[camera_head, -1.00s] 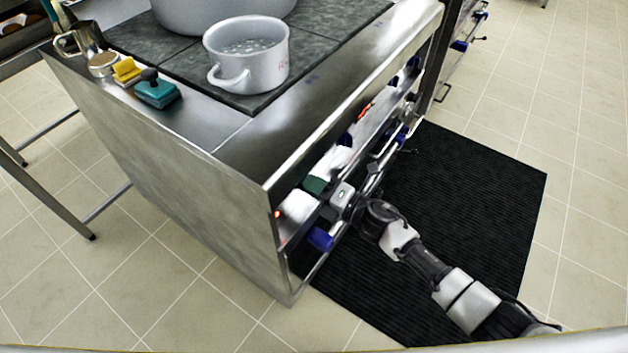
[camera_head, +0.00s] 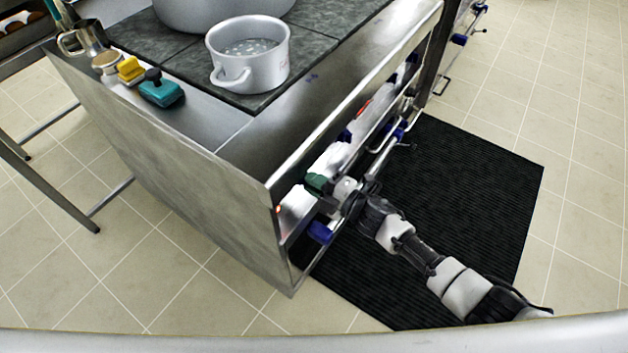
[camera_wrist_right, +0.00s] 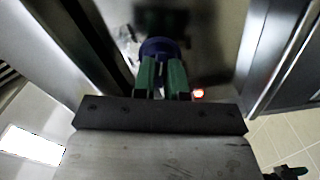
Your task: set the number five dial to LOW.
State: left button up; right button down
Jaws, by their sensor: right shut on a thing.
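My right gripper (camera_head: 317,183) reaches the front panel of the steel stove (camera_head: 170,160) near its near corner. In the right wrist view its two green fingers (camera_wrist_right: 162,72) are shut on a round blue dial (camera_wrist_right: 160,46). In the head view the fingers and panel edge hide this dial. I cannot read its number or setting marks. My left gripper is not in view.
A small red light (camera_wrist_right: 198,93) glows beside the fingers. A blue knob (camera_head: 319,232) sits lower on the stove front, close to my arm. A pot (camera_head: 250,60) stands on top. A black mat (camera_head: 470,200) covers the floor in front.

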jog(key=shift+f, duration=0.1)
jog(key=c, duration=1.2)
grip_release()
jog(key=shift+o, duration=0.2)
jog(key=v, duration=1.1)
jog(key=shift+w, duration=0.1)
